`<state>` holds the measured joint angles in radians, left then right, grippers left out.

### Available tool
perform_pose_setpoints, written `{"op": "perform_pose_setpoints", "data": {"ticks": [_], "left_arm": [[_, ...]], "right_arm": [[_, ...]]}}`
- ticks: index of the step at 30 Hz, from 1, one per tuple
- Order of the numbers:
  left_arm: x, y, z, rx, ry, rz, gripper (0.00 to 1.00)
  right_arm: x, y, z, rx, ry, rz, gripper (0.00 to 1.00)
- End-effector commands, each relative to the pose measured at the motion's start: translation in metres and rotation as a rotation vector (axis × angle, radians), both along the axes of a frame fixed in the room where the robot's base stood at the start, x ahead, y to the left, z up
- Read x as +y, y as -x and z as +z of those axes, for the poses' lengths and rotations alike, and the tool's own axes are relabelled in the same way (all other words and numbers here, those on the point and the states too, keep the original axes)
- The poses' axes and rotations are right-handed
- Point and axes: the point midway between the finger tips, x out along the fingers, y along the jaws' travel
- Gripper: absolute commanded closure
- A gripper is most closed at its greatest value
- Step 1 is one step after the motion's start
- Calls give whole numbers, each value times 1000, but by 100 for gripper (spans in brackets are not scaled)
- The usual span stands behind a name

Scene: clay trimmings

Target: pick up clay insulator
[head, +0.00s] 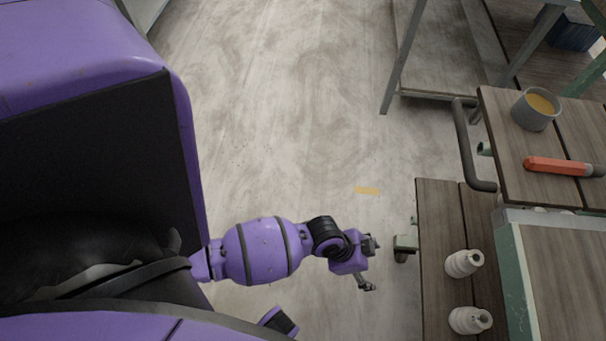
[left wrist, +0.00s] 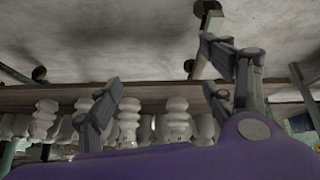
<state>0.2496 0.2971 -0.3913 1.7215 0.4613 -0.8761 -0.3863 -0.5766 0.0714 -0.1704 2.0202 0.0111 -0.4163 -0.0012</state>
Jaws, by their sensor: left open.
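Two pale ribbed clay insulators stand on a wooden plank shelf (head: 436,225) at the lower right of the head view, one farther back (head: 464,263) and one nearer the bottom edge (head: 470,320). My left gripper (head: 370,265) is open and empty, over the floor to the left of the shelf, apart from the insulators. In the left wrist view several pale insulators (left wrist: 130,120) show in a row beyond the spread fingers of my left gripper (left wrist: 162,92). Parts of the row are hidden by the fingers and my purple wrist. My right gripper is not seen.
A higher wooden surface (head: 507,150) at the right holds a grey cup (head: 534,112) with yellowish contents and an orange-handled tool (head: 558,166). A dark bent rail (head: 468,150) sticks out at its left side. The floor (head: 290,120) in the middle is clear.

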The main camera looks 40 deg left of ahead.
Motion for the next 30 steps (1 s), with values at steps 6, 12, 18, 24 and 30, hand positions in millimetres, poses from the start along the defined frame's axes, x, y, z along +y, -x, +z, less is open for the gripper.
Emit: {"op": "perform_pose_setpoints", "data": {"ticks": [6, 12, 18, 24, 30], "left_arm": [[-42, -91, -20, -14, -64, -369, 25], [-57, -158, -2, -31, -146, -633, 25], [-59, -193, 19, -38, -198, -768, 25], [-77, -200, 27, -41, -207, -799, 25], [-120, -200, 28, -44, -206, -798, 25]], "right_arm": [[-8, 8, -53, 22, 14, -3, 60], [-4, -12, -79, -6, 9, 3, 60], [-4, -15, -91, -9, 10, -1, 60], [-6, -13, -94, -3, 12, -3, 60], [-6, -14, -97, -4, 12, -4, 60]]}}
